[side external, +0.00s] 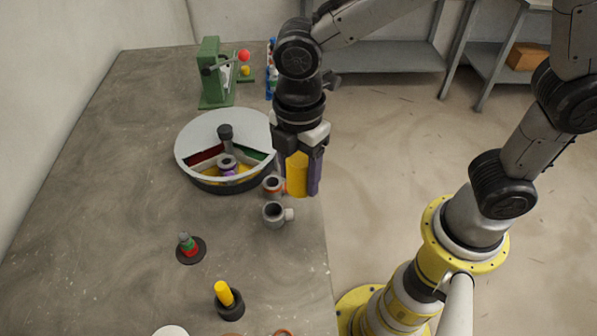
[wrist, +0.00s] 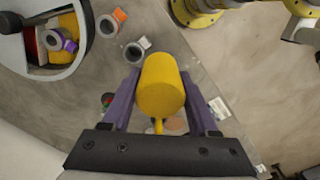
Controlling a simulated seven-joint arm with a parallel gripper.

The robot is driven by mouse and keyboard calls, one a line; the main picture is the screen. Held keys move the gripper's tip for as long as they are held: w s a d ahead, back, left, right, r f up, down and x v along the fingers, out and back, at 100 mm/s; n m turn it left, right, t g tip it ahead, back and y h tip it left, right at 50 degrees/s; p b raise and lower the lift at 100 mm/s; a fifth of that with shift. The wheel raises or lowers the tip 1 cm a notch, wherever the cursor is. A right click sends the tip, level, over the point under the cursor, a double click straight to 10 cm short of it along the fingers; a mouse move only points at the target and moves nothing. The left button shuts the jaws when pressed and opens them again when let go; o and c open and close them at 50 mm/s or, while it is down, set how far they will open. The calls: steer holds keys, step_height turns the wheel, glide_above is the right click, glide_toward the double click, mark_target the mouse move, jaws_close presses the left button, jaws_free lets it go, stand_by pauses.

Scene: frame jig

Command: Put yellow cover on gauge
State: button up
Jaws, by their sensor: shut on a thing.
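The yellow cover (side external: 297,174) is a plain cylinder held between the purple fingers of my gripper (side external: 298,184), near the table's right edge. In the wrist view the cover (wrist: 161,84) fills the space between both fingers of my gripper (wrist: 160,98). A small stepped red and green piece on a dark round base (side external: 189,248) stands on the table lower left of my gripper; it may be the gauge, but I cannot tell for sure. A yellow peg (side external: 224,292) leans in a black ring-shaped base (side external: 229,304) nearer the front.
A round grey-lidded divided tray (side external: 197,133) with coloured compartments stands left of my gripper. An orange-marked fitting (side external: 273,186) and a grey fitting (side external: 274,214) lie close below the cover. A green press (side external: 212,75) stands at the back. The table's left side is clear.

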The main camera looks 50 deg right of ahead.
steer(key=shift+r, duration=0.1)
steer(key=w+a+r, duration=0.3)
steer(key=w+a, duration=0.1)
glide_above(181, 237)
steer(key=shift+f, duration=5.05)
steer(key=shift+f, duration=3.5)
